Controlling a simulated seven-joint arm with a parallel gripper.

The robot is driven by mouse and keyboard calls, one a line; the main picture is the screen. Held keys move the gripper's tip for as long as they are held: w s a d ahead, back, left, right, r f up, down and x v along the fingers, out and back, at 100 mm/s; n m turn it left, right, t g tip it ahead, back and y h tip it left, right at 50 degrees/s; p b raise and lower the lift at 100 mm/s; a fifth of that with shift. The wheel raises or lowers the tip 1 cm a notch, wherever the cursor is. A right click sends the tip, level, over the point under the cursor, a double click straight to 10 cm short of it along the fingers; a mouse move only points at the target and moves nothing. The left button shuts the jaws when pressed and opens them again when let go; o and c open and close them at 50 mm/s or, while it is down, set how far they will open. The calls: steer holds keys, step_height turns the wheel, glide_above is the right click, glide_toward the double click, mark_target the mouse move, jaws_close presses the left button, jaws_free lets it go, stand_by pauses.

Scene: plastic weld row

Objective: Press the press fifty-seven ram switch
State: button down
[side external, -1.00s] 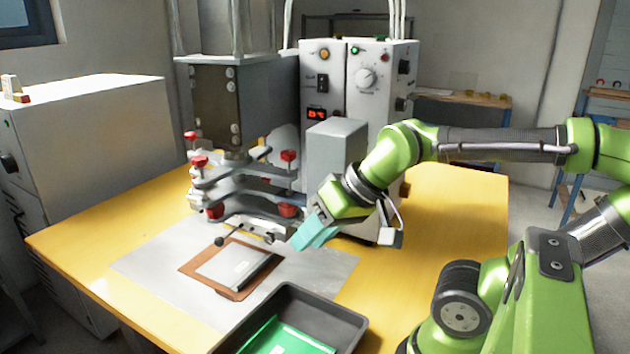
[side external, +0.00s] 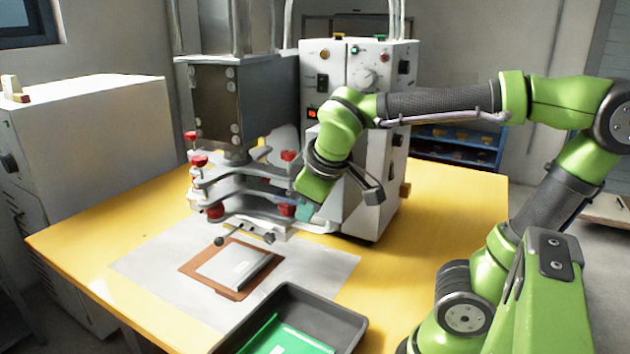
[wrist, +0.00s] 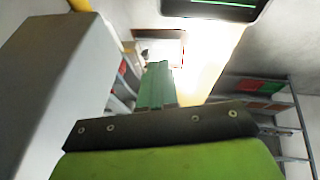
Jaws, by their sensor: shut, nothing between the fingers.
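The press (side external: 340,215) stands at the back of the yellow table, with a white control panel above (side external: 338,60). I cannot tell which control is the ram switch. My gripper (side external: 305,212) is shut and empty, its teal fingers pointing down beside the red-knobbed clamp plates (side external: 240,190); I cannot tell whether they touch. In the wrist view the teal fingers (wrist: 158,68) are together, beside a big grey block (wrist: 60,85).
A brown board with a grey plate (side external: 232,268) lies on a pale mat (side external: 150,268) in front of the press. A dark tray (side external: 345,325) holding a green piece stands at the front. A grey cabinet (side external: 85,150) stands left. The table's right side is clear.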

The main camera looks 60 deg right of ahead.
mark_target(321, 90)
steer(key=w+d+r+m+g+h, duration=0.1)
steer(key=w+d+r+g+h, duration=0.3)
steer(key=w+d+r+h, duration=0.8)
step_height(321, 90, up, 4)
steer(key=shift+w+d+r+g+h, duration=0.1)
steer(key=shift+w+d+g+h, duration=0.35)
steer(key=shift+h, duration=0.75)
steer(key=shift+w+a, duration=0.1)
steer(key=d, duration=0.4)
steer(key=d+f, duration=0.1)
steer(key=d, duration=0.9)
steer(key=shift+f, duration=0.4)
